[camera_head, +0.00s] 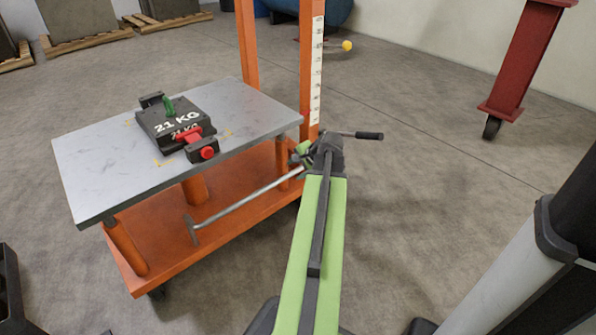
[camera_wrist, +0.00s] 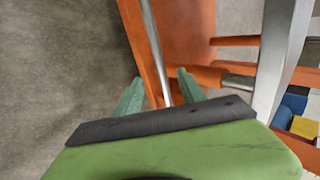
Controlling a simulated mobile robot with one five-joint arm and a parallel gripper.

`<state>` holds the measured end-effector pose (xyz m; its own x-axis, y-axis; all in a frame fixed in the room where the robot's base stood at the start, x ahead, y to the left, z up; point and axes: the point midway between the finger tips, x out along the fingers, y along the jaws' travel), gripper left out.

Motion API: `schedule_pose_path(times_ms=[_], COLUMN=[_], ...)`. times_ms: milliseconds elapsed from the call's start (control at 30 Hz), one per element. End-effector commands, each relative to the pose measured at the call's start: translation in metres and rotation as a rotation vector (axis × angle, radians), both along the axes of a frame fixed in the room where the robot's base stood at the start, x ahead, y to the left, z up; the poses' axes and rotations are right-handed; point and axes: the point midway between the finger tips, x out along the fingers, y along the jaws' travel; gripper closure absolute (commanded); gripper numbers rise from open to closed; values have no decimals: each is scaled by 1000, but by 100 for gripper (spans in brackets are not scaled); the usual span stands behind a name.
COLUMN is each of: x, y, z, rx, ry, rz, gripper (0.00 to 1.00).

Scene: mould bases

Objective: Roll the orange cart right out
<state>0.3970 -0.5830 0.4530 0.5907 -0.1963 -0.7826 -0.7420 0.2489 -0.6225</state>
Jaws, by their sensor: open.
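The orange cart (camera_head: 165,240) stands left of centre in the head view, with a grey top plate (camera_head: 90,165) and an orange lower deck. A thin grey metal bar (camera_head: 240,200) with a crosspiece at its left end slants along the cart's near side toward my gripper (camera_head: 302,155). In the wrist view the bar (camera_wrist: 152,45) runs down between the two teal fingers of my gripper (camera_wrist: 158,88). The fingers are apart, one on each side of the bar. I cannot tell whether either touches it. The cart's orange deck (camera_wrist: 185,35) lies beyond.
A dark block marked 21 KG (camera_head: 175,122) with a green ring rests on the cart's top. A red post on a caster (camera_head: 515,70) stands at upper right. Grey floor (camera_head: 420,130) between is clear.

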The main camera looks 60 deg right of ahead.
Motion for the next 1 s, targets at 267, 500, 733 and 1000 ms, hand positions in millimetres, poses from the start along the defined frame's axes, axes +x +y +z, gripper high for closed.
schedule_pose_path(times_ms=[267,500,733,1000], x=[28,51,60,60], y=[-10,-18,-20,-20], z=[-44,-75,-81,-80], rx=[-1,-1,-2,-1], ry=[1,1,1,1], rz=[2,2,1,0], gripper=[53,53,53,64])
